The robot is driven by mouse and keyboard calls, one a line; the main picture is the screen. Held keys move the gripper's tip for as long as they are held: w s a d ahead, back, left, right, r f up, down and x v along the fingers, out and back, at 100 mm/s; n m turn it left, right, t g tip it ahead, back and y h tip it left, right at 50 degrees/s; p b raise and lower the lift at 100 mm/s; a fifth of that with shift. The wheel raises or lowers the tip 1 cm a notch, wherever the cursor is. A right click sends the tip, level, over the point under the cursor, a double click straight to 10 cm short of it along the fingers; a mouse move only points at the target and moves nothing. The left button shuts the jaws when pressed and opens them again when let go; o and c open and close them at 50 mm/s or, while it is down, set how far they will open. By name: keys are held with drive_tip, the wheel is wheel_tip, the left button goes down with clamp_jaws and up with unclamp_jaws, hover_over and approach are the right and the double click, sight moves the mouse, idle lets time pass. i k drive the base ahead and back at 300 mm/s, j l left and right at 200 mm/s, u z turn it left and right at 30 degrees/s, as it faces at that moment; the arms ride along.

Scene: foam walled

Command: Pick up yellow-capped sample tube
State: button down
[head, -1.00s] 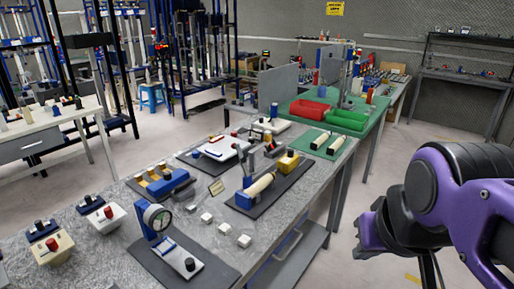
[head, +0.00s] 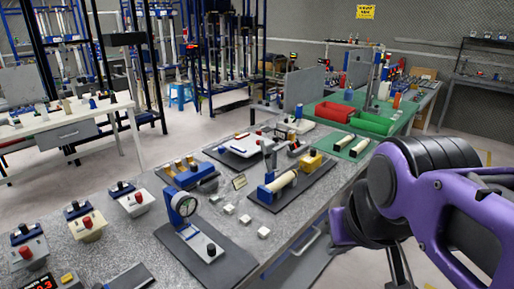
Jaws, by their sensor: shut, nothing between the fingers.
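I cannot make out a yellow-capped sample tube for certain among the small items. On the grey bench (head: 130,240), a cream cylinder (head: 283,182) lies in a blue fixture with a yellow block (head: 311,161) at its far end, on a dark mat. A blue holder with yellow-orange parts (head: 186,168) stands left of it. My purple and black arm (head: 440,195) fills the right side, beside the bench. Its gripper cannot be made out, and part of the bench's right edge is hidden behind the arm.
A dial gauge stand (head: 182,205) is near the bench middle, with several small white blocks (head: 245,219) beside it. Red-knobbed boxes (head: 136,203) line the left. Red (head: 333,112) and green bins (head: 370,123) sit on the farther table. Floor is open left of the bench.

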sight(281, 182)
drive_tip(key=u, duration=0.55)
drive_tip(key=i+l+u, duration=0.1)
drive_tip(key=l+u, duration=0.2)
drive_tip(key=u, duration=0.15)
drive_tip(key=l+u, duration=0.8)
drive_tip(key=l, duration=0.35)
drive_tip(key=l+u, duration=0.1)
drive_tip(key=l, duration=0.7)
